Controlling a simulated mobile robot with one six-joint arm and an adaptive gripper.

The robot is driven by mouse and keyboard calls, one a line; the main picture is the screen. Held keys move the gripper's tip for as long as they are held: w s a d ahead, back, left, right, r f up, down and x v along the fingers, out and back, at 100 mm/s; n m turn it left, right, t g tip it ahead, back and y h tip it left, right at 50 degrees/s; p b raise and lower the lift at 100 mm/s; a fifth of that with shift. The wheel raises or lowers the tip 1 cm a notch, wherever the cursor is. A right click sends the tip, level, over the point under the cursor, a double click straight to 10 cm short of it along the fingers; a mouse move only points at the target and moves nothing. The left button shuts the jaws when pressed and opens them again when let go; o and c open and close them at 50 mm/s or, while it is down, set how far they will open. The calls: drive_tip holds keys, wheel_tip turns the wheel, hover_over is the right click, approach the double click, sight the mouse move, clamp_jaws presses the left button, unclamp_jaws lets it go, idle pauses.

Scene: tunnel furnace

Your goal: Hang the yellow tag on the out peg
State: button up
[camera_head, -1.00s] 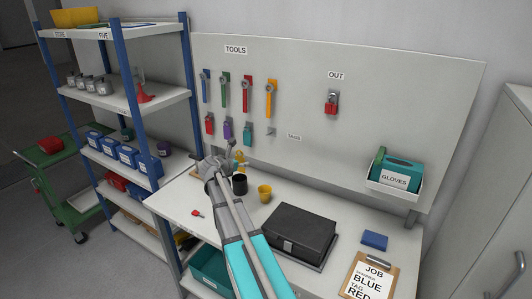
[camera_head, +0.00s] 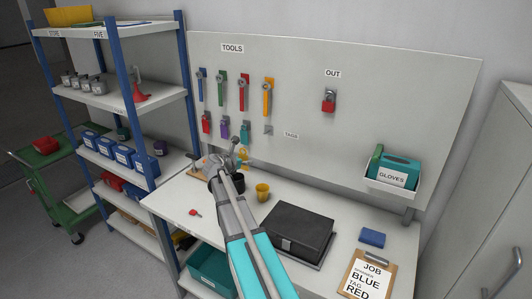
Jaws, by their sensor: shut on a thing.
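My gripper (camera_head: 238,149) is in front of the lower part of the pegboard, above the back of the bench. It is shut on the yellow tag (camera_head: 246,156), which shows only as small yellow patches beside the jaws. My wrist hides most of it. The out peg (camera_head: 329,91) is under the OUT label, up and to the right of my gripper. A red padlock-shaped thing (camera_head: 328,105) hangs there and largely covers the peg. My gripper is well apart from it.
Red, purple (camera_head: 224,130) and teal tags hang left of a bare peg (camera_head: 267,129) by the TAGS label. Wrenches (camera_head: 243,92) hang above. A black cup (camera_head: 237,184), yellow cup (camera_head: 263,192) and dark case (camera_head: 300,232) stand on the bench. The board below OUT is clear.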

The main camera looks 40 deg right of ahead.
drive_tip(key=shift+d, duration=0.15)
approach(269, 142)
drive_tip(key=shift+w+d+f, duration=0.2)
drive_tip(key=shift+d+f, duration=0.3)
drive_tip(key=shift+f, duration=0.1)
drive_tip(key=shift+w+d+f, duration=0.2)
drive_tip(key=shift+d+f, duration=0.3)
drive_tip(key=shift+f, duration=0.05)
drive_tip(key=d, duration=0.1)
drive_tip(key=w+d, duration=0.1)
drive_tip(key=d, duration=0.1)
drive_tip(key=shift+w, duration=0.15)
drive_tip(key=shift+w+d+f, duration=0.1)
drive_tip(key=shift+w+d, duration=0.1)
drive_tip(key=shift+d, duration=0.4)
drive_tip(key=shift+a, duration=0.1)
drive_tip(key=shift+f, duration=0.15)
drive_tip(key=o, duration=0.9)
